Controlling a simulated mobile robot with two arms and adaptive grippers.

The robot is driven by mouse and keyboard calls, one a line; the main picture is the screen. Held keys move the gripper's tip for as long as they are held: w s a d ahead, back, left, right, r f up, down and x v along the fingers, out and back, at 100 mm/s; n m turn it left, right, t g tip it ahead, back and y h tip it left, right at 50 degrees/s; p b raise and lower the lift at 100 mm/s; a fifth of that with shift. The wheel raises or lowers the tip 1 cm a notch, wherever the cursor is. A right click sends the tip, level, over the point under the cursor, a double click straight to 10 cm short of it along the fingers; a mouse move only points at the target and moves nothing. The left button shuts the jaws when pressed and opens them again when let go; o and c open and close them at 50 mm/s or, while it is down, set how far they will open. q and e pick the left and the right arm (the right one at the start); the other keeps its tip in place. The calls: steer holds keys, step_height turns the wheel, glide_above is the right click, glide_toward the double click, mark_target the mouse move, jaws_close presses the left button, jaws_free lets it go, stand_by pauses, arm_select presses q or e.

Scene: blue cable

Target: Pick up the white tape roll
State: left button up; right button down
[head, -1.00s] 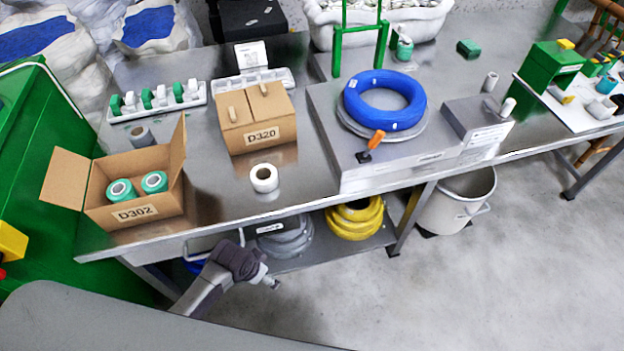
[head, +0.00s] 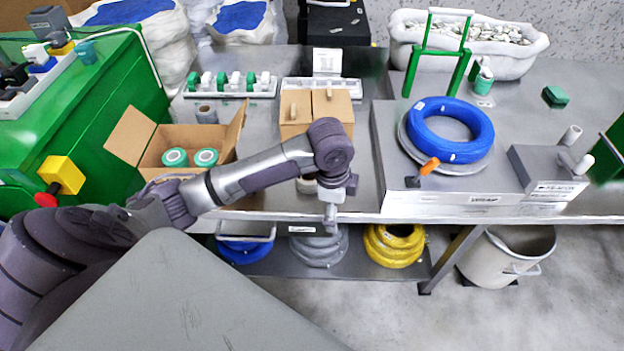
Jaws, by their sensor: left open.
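The white tape roll (head: 306,187) stands on the metal workbench near its front edge, in front of the closed cardboard box. My left arm's wrist hides most of it, so only a pale part shows. My left gripper (head: 330,222) points down at the bench's front edge, just right of the roll in the picture. It is open and small in view, with nothing seen between its fingers. I cannot tell its exact gap to the roll. My right gripper is not in view.
An open box (head: 180,140) with two green rolls is left of the roll. A closed cardboard box (head: 333,108) stands behind. A blue cable coil (head: 450,148) lies on a raised plate to the right. Grey and yellow coils (head: 393,243) lie on the lower shelf.

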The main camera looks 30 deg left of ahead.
arm_select(q)
step_height(320, 180, up, 10)
steer(key=m+g+y, duration=0.1)
glide_above(309, 176)
steer(key=s, duration=0.2)
steer(key=f, duration=0.9)
steer(key=d+f, duration=0.1)
steer(key=f, duration=0.3)
steer(key=shift+w+f+b, duration=0.1)
steer(key=shift+f+b, duration=0.2)
steer(key=shift+b, duration=0.1)
steer(key=c, duration=1.2)
steer(key=shift+c, duration=0.2)
steer(key=shift+r, duration=0.2)
